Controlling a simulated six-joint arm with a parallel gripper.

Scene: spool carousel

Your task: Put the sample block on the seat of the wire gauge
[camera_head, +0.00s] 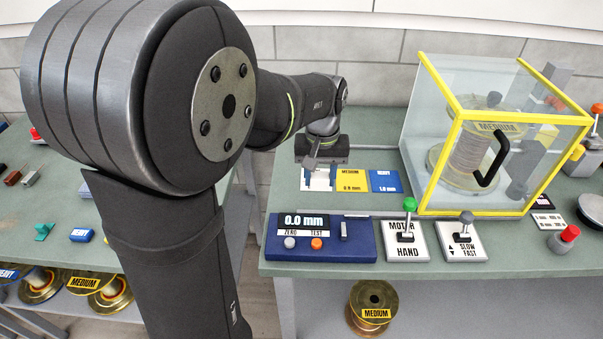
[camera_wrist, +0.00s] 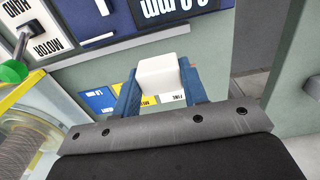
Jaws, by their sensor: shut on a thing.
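The sample block is a white block (camera_wrist: 160,75) in the wrist view. My gripper (camera_wrist: 158,82) is shut on it, with one blue finger on each side. In the head view my gripper (camera_head: 319,180) points down over the white card behind the wire gauge; the block is hard to tell from the card there. The wire gauge (camera_head: 290,252) is a dark blue box at the front of the bench, its display reading 0.0 mm. It also shows at the top of the wrist view (camera_wrist: 207,18). A small grey upright piece (camera_head: 344,230) stands on its right part; I cannot tell whether this is the seat.
Yellow MEDIUM (camera_head: 352,181) and blue HEAVY (camera_head: 384,181) cards lie right of my gripper. The MOTOR/HAND lever (camera_head: 406,240) and SLOW/FAST lever (camera_head: 462,240) stand right of the gauge. A yellow-framed clear guard (camera_head: 420,150) covers a MEDIUM spool (camera_head: 472,155).

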